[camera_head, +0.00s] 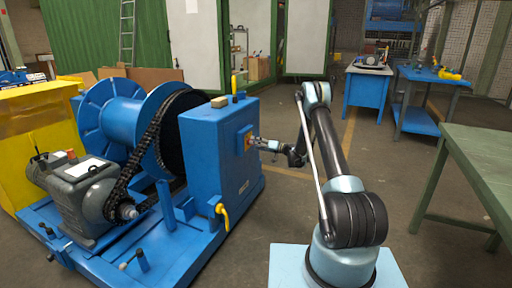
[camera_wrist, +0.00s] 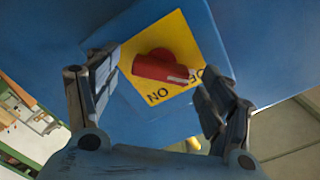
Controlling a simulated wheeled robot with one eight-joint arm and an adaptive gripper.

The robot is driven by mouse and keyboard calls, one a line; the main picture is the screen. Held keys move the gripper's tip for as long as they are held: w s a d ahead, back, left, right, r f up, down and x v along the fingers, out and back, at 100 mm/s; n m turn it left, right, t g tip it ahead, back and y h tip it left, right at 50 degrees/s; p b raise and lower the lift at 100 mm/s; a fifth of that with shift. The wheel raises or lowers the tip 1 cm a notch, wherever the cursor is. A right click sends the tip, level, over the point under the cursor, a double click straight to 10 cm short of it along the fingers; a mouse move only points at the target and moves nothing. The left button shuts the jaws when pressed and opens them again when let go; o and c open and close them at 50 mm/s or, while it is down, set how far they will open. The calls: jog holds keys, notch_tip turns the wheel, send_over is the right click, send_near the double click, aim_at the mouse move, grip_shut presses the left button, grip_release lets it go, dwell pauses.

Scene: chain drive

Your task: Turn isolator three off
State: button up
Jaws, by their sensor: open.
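The isolator is a red rotary knob (camera_wrist: 160,66) on a yellow plate (camera_wrist: 183,40) marked ON and OFF. In the wrist view its long axis lies nearly level, and a white mark on its right end points toward the partly covered OFF lettering. In the head view the isolator (camera_head: 248,139) sits on the right face of the blue cabinet (camera_head: 212,150). My gripper (camera_wrist: 160,92) is open, with one finger on either side of the knob and apart from it. In the head view my gripper (camera_head: 262,144) is close to the plate. No isolator number is legible.
A chain drive with a blue drum (camera_head: 118,120) and a grey motor (camera_head: 85,195) stands left of the cabinet. A yellow handle (camera_head: 222,214) projects low on the cabinet. A green table (camera_head: 485,165) stands at right.

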jog(key=v, duration=1.1)
jog(key=shift+d, duration=0.3)
